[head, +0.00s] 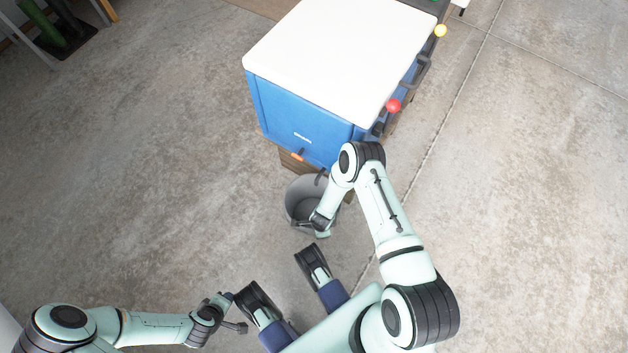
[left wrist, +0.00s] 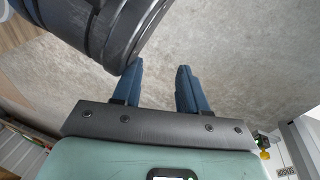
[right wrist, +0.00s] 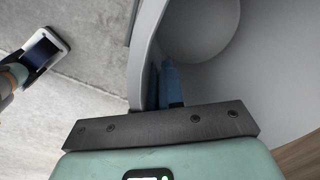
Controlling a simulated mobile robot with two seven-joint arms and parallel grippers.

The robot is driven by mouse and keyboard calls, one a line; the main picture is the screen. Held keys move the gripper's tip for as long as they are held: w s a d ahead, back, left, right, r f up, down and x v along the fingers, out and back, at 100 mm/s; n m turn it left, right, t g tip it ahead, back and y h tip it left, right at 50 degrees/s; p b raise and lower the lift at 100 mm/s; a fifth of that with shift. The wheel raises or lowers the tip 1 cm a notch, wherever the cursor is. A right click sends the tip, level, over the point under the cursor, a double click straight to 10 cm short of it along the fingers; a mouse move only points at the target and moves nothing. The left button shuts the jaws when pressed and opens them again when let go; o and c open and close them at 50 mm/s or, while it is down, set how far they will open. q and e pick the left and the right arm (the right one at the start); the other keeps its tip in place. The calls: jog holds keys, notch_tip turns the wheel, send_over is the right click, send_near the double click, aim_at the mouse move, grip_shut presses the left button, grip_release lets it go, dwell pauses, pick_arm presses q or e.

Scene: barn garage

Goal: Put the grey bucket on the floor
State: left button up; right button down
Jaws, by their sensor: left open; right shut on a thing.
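The grey bucket (head: 300,196) is in front of the blue machine in the head view, its opening facing up toward the camera. My right gripper (head: 318,222) is shut on the bucket's near rim. In the right wrist view the bucket's wall (right wrist: 147,55) passes between the blue fingers (right wrist: 168,85), one of them inside the bucket. The head view does not clearly show whether the bucket's base touches the floor (head: 180,190). My left gripper (head: 240,312) is open and empty, low at the left near my base; its two blue fingers show apart in the left wrist view (left wrist: 160,85).
A blue machine with a white top (head: 330,50) stands behind the bucket, with red (head: 393,105) and yellow (head: 440,31) knobs on its right side. Something wooden (head: 297,162) lies under its near edge. Open concrete floor spreads left and right. A dark green object stands at the far upper left.

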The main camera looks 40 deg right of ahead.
pick_arm(q)
jog(key=s+f+g+b, duration=0.2)
jog(key=s+f, duration=0.3)
jog(key=s, duration=0.1)
jog(key=shift+a+b, duration=0.3)
jog(key=shift+a, duration=0.15)
pick_arm(e)
notch_tip(320, 180, down, 7)
jog(key=shift+f, duration=0.2)
pick_arm(q)
jog(key=shift+s, duration=0.1)
pick_arm(e)
jog(key=c, duration=1.6)
grip_release()
jog(key=shift+f, duration=0.15)
jog(key=o, duration=0.3)
pick_arm(q)
jog(key=shift+s, duration=0.15)
pick_arm(e)
jog(key=shift+o, duration=0.2)
